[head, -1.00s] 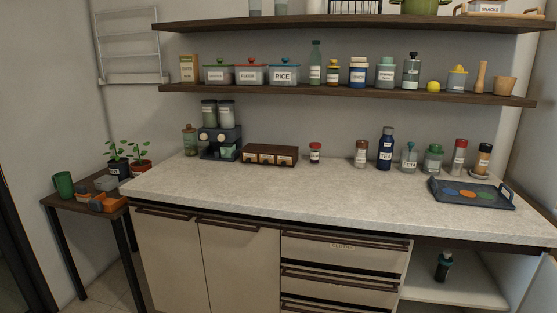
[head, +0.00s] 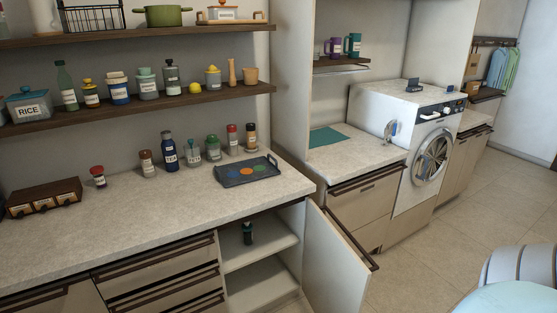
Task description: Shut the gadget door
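In the head view, a pale cabinet door (head: 338,262) with a dark handle (head: 352,239) along its top stands swung open at the right end of the long counter. No label on it is readable, but it is the only cabinet door seen open. The open cabinet (head: 262,249) beside it shows a shelf with a dark bottle-like item (head: 247,233) standing on it. The door's lower part is cut off by the bottom edge of the view. Neither of my grippers is in view.
The stone counter (head: 130,226) holds jars, bottles and a dark tray (head: 246,171). Closed drawers (head: 165,280) lie left of the open cabinet. A front-loading washer (head: 415,140) stands farther right.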

